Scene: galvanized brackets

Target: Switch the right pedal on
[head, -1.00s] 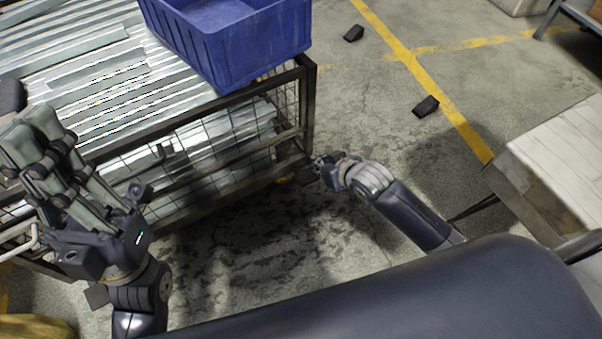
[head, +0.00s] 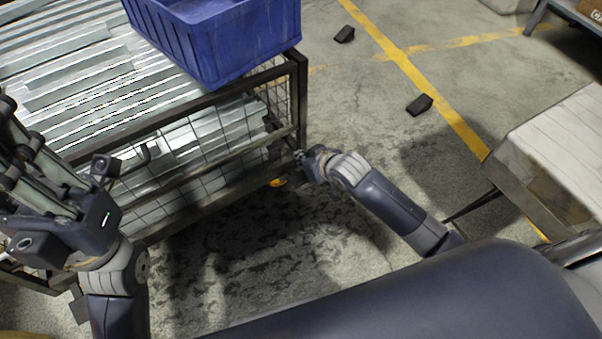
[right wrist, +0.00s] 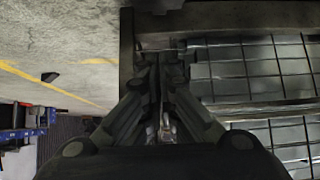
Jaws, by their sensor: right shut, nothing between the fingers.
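The wire-mesh cart (head: 200,111) has a dark frame and holds metal strips. An orange part (head: 278,182) shows low by its near right corner, partly hidden; I cannot tell whether it is the right pedal or how it is set. My right gripper (head: 302,160) is beside that corner, above and to the right of the orange part. Its fingers (right wrist: 158,70) are together and empty in the right wrist view, close to the cart frame; contact is unclear. My left gripper (head: 25,150) is over the cart's left side, cut by the picture edge.
A blue crate (head: 225,50) stands on the cart's right end. Two small black blocks (head: 419,105) (head: 344,34) lie on the concrete floor near yellow lines. A pale-topped table (head: 555,145) stands at the right.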

